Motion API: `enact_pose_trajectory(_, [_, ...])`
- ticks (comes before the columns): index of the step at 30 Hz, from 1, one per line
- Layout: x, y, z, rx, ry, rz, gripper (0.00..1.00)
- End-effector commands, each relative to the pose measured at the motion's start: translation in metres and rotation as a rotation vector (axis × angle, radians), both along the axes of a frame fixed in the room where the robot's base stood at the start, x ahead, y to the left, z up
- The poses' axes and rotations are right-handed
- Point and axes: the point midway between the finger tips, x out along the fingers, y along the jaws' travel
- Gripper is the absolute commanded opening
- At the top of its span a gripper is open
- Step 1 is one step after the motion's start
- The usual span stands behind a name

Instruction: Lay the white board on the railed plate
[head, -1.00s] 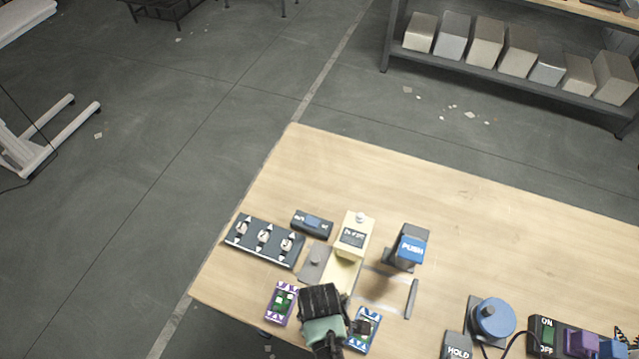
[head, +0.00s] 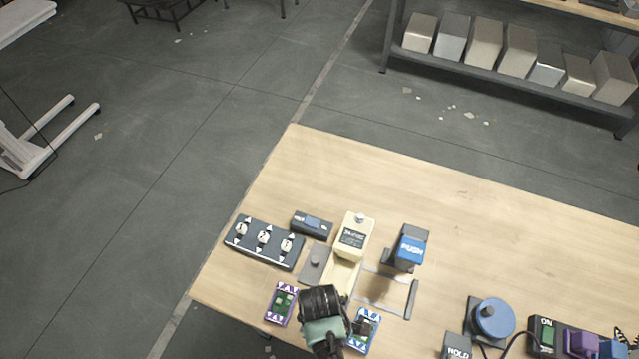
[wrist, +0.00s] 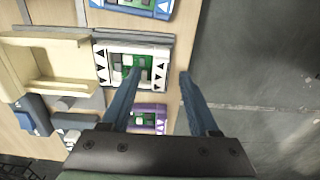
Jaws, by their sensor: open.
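The white board (wrist: 112,62) has dark arrows along two edges and a green middle. It lies between a blue-edged board (wrist: 145,6) and a purple-edged board (wrist: 152,110) in the wrist view. My gripper (wrist: 159,73) is open and empty above it; one finger overlaps the board in view, the other shows beyond the table edge. In the head view my gripper (head: 322,300) hides the white board. A cream plate with raised edges (wrist: 45,72), which looks like the railed plate, is left of the board in the wrist view, at the foot of a cream column (head: 355,235).
A grey plate with a knob (head: 315,262), a dark panel with dials (head: 264,243) and a column marked PUSH (head: 410,247) stand close around. A thin grey rail (head: 412,299) is to the right. The table's far part (head: 400,180) is clear.

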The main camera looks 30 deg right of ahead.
Motion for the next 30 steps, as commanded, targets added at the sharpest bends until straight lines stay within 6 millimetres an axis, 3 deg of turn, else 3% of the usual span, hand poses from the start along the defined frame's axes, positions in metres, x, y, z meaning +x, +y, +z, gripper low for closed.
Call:
enact_pose_trajectory(1, [0.0,0.0,0.0,0.001,0.001,0.0,0.73])
enact_pose_trajectory(3, [0.0,0.0,0.0,0.001,0.001,0.0,0.85])
enact_pose_trajectory(4, [0.0,0.0,0.0,0.001,0.001,0.0,0.86])
enact_pose_trajectory(14, [0.0,0.0,0.002,0.0,0.0,0.0,0.86])
enact_pose_trajectory(30, [0.0,0.0,0.037,0.0,0.0,0.0,0.86])
